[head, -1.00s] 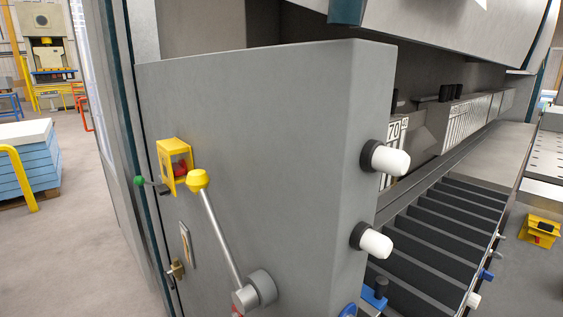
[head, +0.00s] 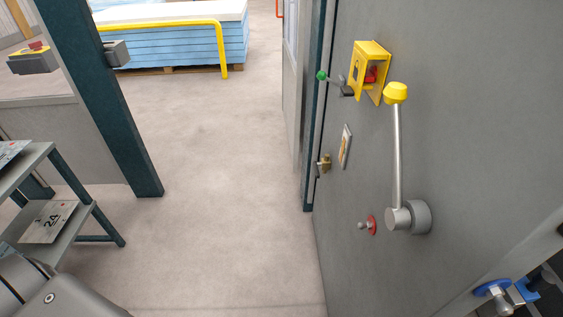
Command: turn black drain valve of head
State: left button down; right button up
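I cannot make out a black drain valve for certain. At the lower right, by the edge of the grey machine panel (head: 480,150), there is a blue-handled valve (head: 495,288) with a metal body. A blue fitting (head: 527,291) sits right beside it. Dark parts next to them are cut off by the picture's edge, and I cannot tell what they are. Neither of my grippers is in view.
The panel carries a yellow-knobbed lever (head: 397,150), a yellow box (head: 370,70) with a red button, a green-knobbed lever (head: 323,76) and a red-ringed knob (head: 370,225). A shelf rack (head: 95,217) stands at left. The floor (head: 220,200) between is clear.

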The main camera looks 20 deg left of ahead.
aim_at(316, 164)
jog(key=u, duration=0.9)
jog(key=k, duration=0.6)
jog(key=u, duration=1.1)
jog(key=i, duration=0.9)
jog(key=z, duration=0.5)
jog(key=i, duration=0.75)
jog(key=z, duration=0.6)
